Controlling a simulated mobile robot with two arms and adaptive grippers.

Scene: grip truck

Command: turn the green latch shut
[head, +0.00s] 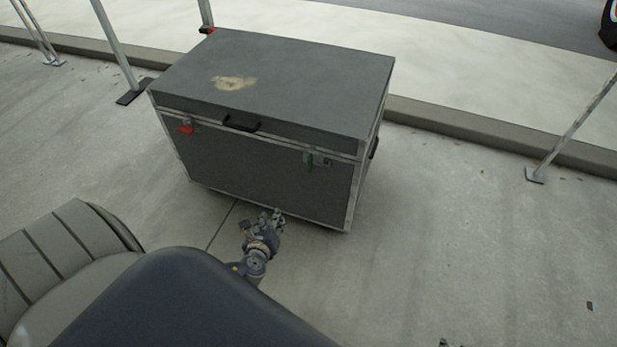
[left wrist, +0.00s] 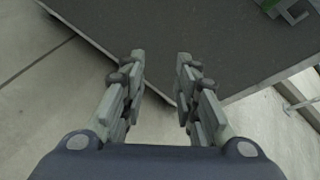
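The green latch (head: 309,162) is on the front face of a grey case (head: 270,85), right of its middle, just below the lid seam. Its green handle hangs down from a metal plate. In the left wrist view a bit of the green latch (left wrist: 297,5) shows at the top right edge, partly cut off. My left gripper (head: 270,216) is low in front of the case's front face, below and left of the latch. In the left wrist view the left gripper (left wrist: 160,75) has its fingers apart with nothing between them. My right gripper is not in view.
A red latch (head: 186,128) sits on the left of the case front, with a black handle (head: 241,122) between the latches. The lid is down. Metal posts (head: 115,45) stand behind at left and at right (head: 575,125).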

